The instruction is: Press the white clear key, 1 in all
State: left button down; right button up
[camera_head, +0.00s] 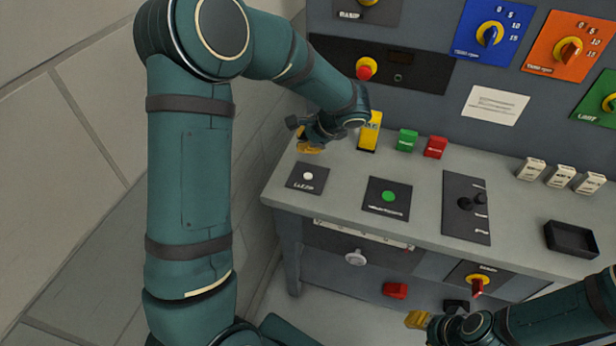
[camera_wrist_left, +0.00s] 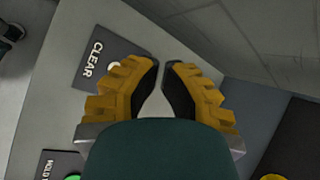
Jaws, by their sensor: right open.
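The white clear key (camera_head: 308,176) is a small round button on a dark plate marked CLEAR, at the left end of the bench top. In the left wrist view the key (camera_wrist_left: 112,66) is partly hidden by a yellow finger, beside the word CLEAR. My left gripper (camera_head: 307,147) is above the bench, just behind the plate in the head view. In its wrist view its fingertips (camera_wrist_left: 161,64) nearly meet, with nothing between them, off to the right of the key. My right gripper (camera_head: 418,320) is low at the bottom right, in front of the bench, far from the key.
A green button (camera_head: 388,196) on its own plate is right of the clear plate. A yellow block (camera_head: 370,132), a green block (camera_head: 406,140) and a red block (camera_head: 435,147) stand behind. A red knob (camera_head: 366,68) juts from the upright panel. A black tray (camera_head: 571,240) sits at the right.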

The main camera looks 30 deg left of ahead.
aim_at(306, 173)
pick_arm(q)
notch_tip(306, 173, down, 8)
jog(key=b, duration=0.5)
jog(key=shift+r, duration=0.25)
jog(key=shift+f, duration=0.1)
dwell(0.9)
jog(key=shift+f, duration=0.3)
jog(key=shift+f, duration=0.4)
dwell(0.8)
jog(key=shift+r, duration=0.1)
jog(key=shift+r+p, duration=0.35)
jog(key=shift+r, duration=0.4)
jog(key=shift+r, duration=0.15)
